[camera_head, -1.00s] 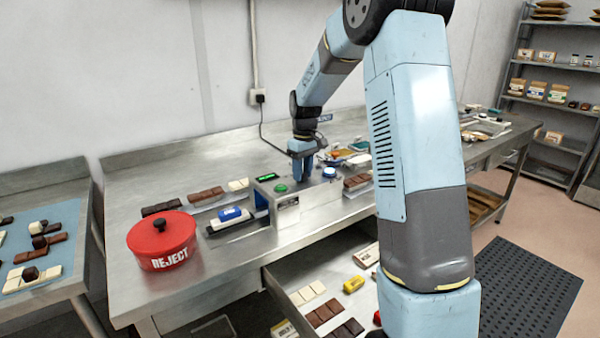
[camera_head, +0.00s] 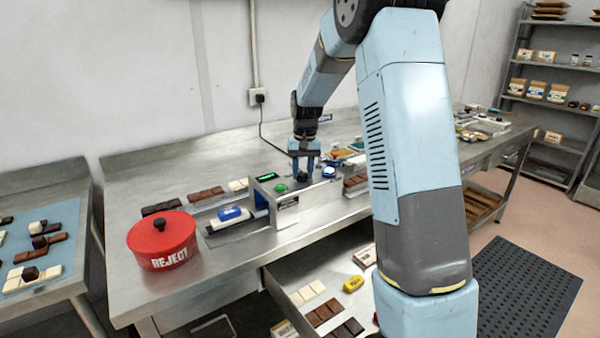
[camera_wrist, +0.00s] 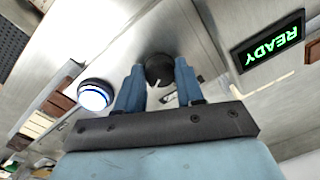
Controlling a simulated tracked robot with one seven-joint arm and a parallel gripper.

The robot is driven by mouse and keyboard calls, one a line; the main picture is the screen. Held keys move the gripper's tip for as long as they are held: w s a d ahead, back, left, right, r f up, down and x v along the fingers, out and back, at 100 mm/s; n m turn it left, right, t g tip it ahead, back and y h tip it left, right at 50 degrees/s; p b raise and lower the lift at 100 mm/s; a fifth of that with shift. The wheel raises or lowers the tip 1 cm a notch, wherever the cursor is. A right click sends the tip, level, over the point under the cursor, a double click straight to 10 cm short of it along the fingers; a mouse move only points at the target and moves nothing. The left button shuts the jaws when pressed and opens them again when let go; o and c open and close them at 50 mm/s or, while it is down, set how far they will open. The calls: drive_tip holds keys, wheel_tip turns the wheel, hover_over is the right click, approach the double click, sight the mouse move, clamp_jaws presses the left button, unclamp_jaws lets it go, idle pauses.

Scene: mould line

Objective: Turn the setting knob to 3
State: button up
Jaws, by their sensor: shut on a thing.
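The setting knob (camera_wrist: 159,68) is dark and round with a pale pointer line, on top of a metal control box (camera_head: 288,215). In the wrist view it sits between the two blue fingers of my gripper (camera_wrist: 158,82), which is shut on it. In the head view my gripper (camera_head: 303,172) points straight down over the box, with the dark knob (camera_head: 303,177) just visible between the fingers. The scale numbers are hidden or too small to read. The box's display (camera_wrist: 271,41) shows READY in green.
A red REJECT pot (camera_head: 162,247) stands on the bench at left. An open drawer is below.

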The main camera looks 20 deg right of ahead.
sight(305, 173)
drive_tip(key=shift+s+a+f, duration=0.1)
idle(0.3)
drive_tip(key=o, duration=1)
drive_tip(key=shift+o, duration=0.2)
drive_tip(key=shift+r, duration=0.75)
wheel_tip(305, 173, up, 12)
drive_tip(key=shift+d+r, duration=0.15)
drive_tip(key=shift+d, duration=0.3)
